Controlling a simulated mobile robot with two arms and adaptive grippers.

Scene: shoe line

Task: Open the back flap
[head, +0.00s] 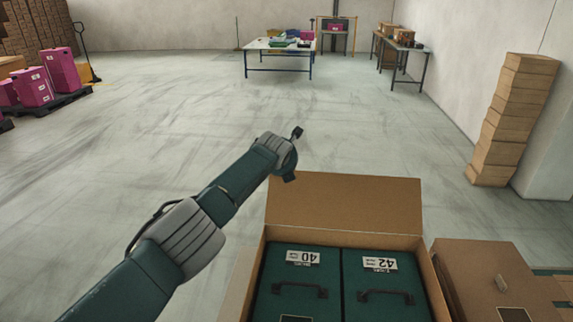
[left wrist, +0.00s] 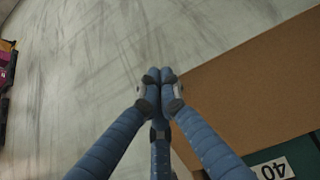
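An open cardboard box (head: 431,279) stands at the bottom centre of the head view. Its back flap (head: 345,204) is raised along the far side; it also shows in the left wrist view (left wrist: 250,90). My left gripper (head: 289,177) is at the flap's top edge, near its left corner, and its fingers are mostly hidden in the head view. In the left wrist view my left gripper (left wrist: 160,75) has its fingertips together with nothing visible between them, close beside the flap's edge. Whether they touch the flap I cannot tell. My right gripper is out of view.
Two dark green cases, labelled 40 (head: 302,258) and 42 (head: 378,264), lie inside the box. A closed carton (head: 480,270) stands to its right. A stack of cartons (head: 512,120) is by the right wall.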

